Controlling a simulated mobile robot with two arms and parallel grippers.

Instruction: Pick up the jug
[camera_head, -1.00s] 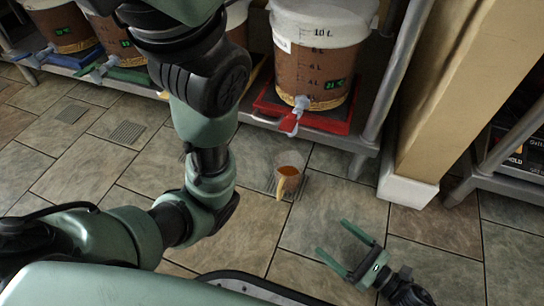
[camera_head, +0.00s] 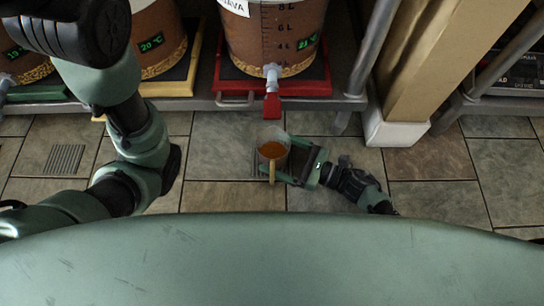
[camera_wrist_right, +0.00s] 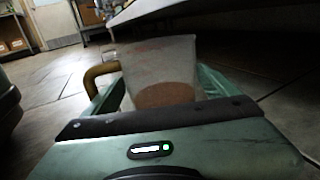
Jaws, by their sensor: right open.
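The jug (camera_head: 272,142) is a clear cup with orange-brown liquid in it and a tan handle (camera_head: 272,172) facing me. It stands upright on the tiled floor, in front of the red-tapped bucket. My right gripper (camera_head: 275,157) is open, low at the floor, coming in from the right with its fingers on either side of the jug. In the right wrist view the jug (camera_wrist_right: 160,65) stands between the green fingers, its handle at the left. I cannot tell whether the fingers touch it. My left arm crosses the left of the head view; its gripper is out of frame.
A bucket of brown liquid (camera_head: 250,40) stands on a red tray (camera_head: 310,88) on a low metal shelf, its red tap (camera_head: 272,103) pointing down behind the jug. Other buckets stand to the left. A beige post (camera_head: 420,60) with a white foot is at the right. Floor around the jug is clear.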

